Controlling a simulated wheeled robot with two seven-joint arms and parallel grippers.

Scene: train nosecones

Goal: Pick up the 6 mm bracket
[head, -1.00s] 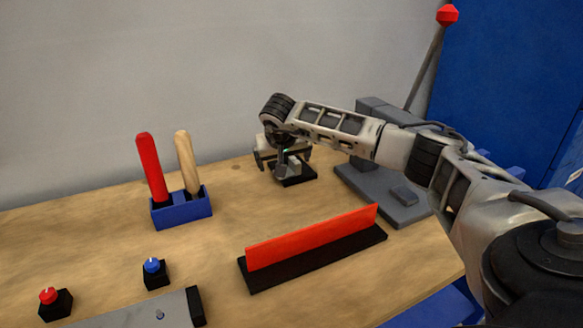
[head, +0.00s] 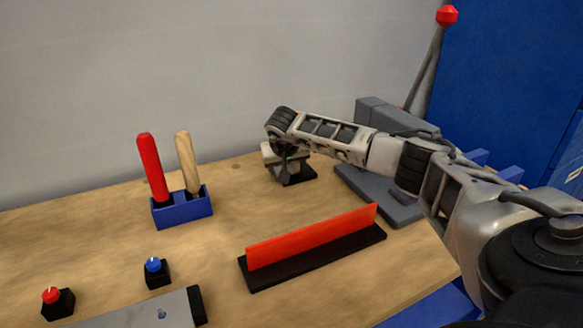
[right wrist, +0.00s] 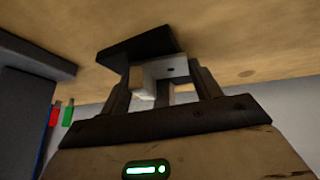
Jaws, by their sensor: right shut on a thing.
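The bracket (right wrist: 172,68) is a small pale, angular piece with a dark hole, seen in the right wrist view between my right gripper's fingers (right wrist: 160,78). The fingers are shut on it. A black block (right wrist: 138,54) lies right beyond the bracket; I cannot tell whether they touch. In the head view, my right gripper (head: 284,164) points down at the black block (head: 297,176) at the back of the table, and mostly hides the bracket. No size mark is readable. My left gripper is not in view.
A red bar on a black base (head: 315,243) stands in front. A blue holder (head: 182,210) with red and wooden handles stands left. A grey machine base (head: 375,200) sits right of the gripper, under my arm. Two knobs (head: 154,272) (head: 56,300) stand front left.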

